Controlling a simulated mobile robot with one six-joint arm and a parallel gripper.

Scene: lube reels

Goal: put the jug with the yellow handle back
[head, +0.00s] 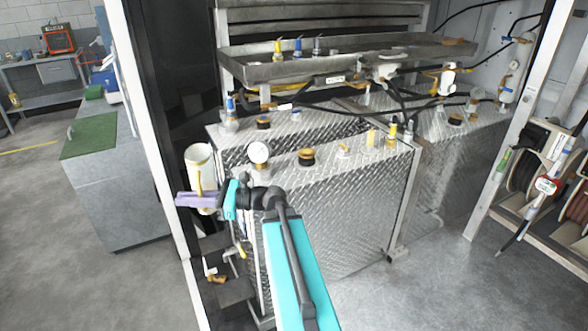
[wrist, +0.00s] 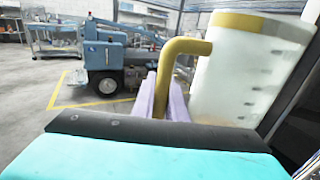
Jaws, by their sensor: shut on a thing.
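The jug with the yellow handle (head: 199,158) is a tall whitish cylinder with a yellow rim, held upright beside the left end of the diamond-plate tanks. My gripper (head: 188,199) has purple fingers and is shut on the jug's handle. In the wrist view the jug (wrist: 248,75) fills the right side, with graduation marks on its wall. Its bent yellow handle (wrist: 178,70) runs down between the purple fingers of my gripper (wrist: 164,104). The jug's underside is partly hidden in the head view.
A metal shelf tray (head: 350,58) with small yellow- and blue-topped items runs above the tanks (head: 330,190). A white post (head: 150,110) stands close left of the jug. A grey cabinet with a green mat (head: 90,137) is farther left. Hose reels (head: 530,185) are at right.

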